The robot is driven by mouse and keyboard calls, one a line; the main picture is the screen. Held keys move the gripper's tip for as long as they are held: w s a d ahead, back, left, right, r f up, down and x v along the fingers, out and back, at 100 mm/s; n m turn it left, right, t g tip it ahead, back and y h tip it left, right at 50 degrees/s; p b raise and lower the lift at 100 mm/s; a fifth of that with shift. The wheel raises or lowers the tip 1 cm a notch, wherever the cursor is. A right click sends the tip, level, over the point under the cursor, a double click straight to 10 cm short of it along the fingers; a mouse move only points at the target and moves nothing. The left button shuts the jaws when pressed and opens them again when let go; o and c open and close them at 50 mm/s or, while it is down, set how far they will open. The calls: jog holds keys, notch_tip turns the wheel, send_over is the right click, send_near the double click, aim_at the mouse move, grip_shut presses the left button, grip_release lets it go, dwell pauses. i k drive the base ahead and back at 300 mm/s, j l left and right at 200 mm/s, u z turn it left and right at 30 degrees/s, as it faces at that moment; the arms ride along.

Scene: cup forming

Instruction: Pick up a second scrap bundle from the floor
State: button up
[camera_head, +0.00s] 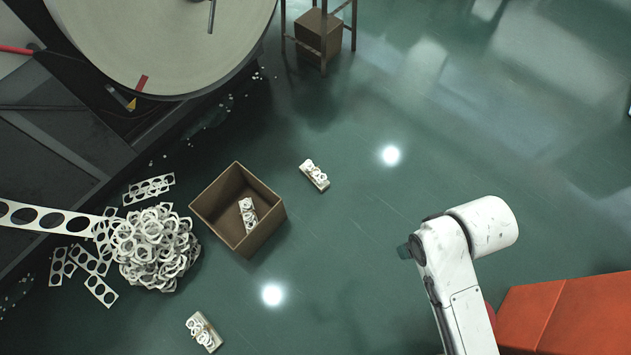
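One scrap bundle (314,175) lies on the green floor just right of the open cardboard box. Another scrap bundle (203,332) lies on the floor near the bottom edge, below the box. A third scrap bundle (248,214) lies inside the cardboard box (266,236). Each looks like a small pale block of stacked ring-shaped scrap with a thin band. My white arm reaches up from the bottom right, its elbow bent at the right of the picture. My gripper is not visible, and the arm is apart from all the bundles.
A pile of ring scrap (155,248) with a punched strip (48,218) lies left of the box. A large round reel (165,40) and dark machine fill the upper left. A stool with a brown box (318,36) stands at top. An orange block (580,315) is bottom right. Centre floor is clear.

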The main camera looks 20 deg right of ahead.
aim_at(314, 175)
jog(key=i+j+u, duration=0.1)
jog(key=i+u, duration=0.3)
jog(key=i, duration=0.5)
jog(key=i+l+u, duration=0.2)
jog(key=i+u, duration=0.25)
jog(key=i, duration=0.45)
